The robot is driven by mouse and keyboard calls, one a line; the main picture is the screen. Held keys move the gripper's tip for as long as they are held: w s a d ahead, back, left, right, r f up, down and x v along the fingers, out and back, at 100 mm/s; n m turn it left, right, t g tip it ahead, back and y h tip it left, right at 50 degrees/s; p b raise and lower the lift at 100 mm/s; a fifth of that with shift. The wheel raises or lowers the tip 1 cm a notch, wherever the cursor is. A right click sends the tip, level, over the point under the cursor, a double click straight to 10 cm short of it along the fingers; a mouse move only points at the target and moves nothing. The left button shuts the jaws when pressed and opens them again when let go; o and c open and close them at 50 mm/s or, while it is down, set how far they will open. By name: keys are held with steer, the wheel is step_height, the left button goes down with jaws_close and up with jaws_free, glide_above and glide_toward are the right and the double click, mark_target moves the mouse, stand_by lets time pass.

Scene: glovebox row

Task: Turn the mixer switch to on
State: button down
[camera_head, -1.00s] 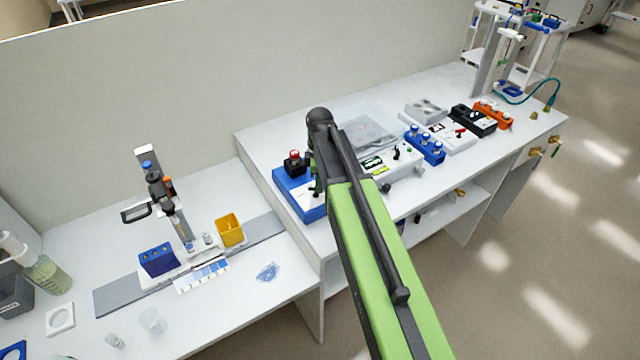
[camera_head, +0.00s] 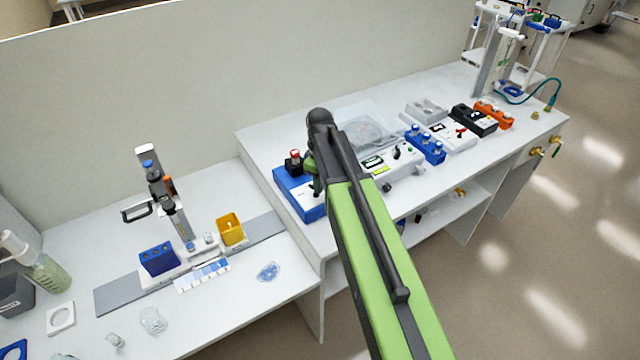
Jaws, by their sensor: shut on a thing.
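The blue device (camera_head: 290,191), which I take to be the mixer, has a white top panel and a black block with a red-topped part (camera_head: 294,160) at its back. It stands on the raised bench, left of my arm. My gripper (camera_head: 316,186) is low over the right side of this device, shut on a small part there. That part, likely the switch, is hidden by the jaws and the arm. Its on or off position cannot be seen.
A white instrument (camera_head: 388,166) with a clear-topped section is right of my arm. A blue block with knobs (camera_head: 425,146) and other devices stand farther right. A yellow container (camera_head: 230,230) and an upright stand (camera_head: 165,190) are on the lower bench. The front of the raised bench is mostly clear.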

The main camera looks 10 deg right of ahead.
steer(key=shift+s+a+m, duration=0.1)
steer(key=shift+m, duration=0.7)
steer(key=c, duration=1.5)
jaws_free()
step_height(320, 180, up, 17)
steer(key=p, duration=1.7)
steer(key=shift+r, duration=0.2)
steer(key=shift+f, duration=0.1)
